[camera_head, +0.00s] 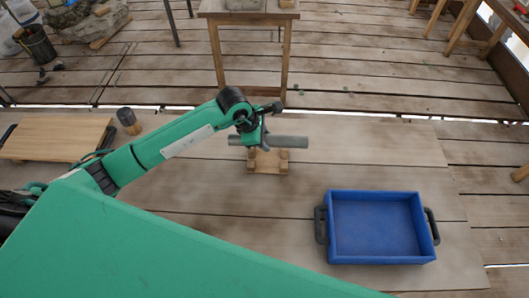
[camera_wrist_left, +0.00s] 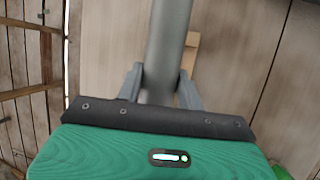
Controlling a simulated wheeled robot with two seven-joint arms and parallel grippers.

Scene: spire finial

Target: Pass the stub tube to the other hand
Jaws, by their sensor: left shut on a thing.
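The stub tube (camera_head: 288,142) is a grey-green cylinder lying roughly level across a small wooden cradle (camera_head: 268,168) in the head view. My left gripper (camera_head: 263,141) comes from above and is shut on the tube, left of the tube's middle. In the left wrist view, the tube (camera_wrist_left: 168,45) runs up between the two grey fingers of the left gripper (camera_wrist_left: 160,85). Part of the cradle shows behind the tube there. I cannot tell whether the tube still touches the cradle. My right gripper is in neither view.
A blue tray (camera_head: 375,262) with dark handles stands at the right and is empty. A wooden board (camera_head: 50,138) lies at the left, with a dark cylindrical can (camera_head: 129,121) next to it. A wooden stand (camera_head: 250,17) is at the back. The surface between cradle and tray is clear.

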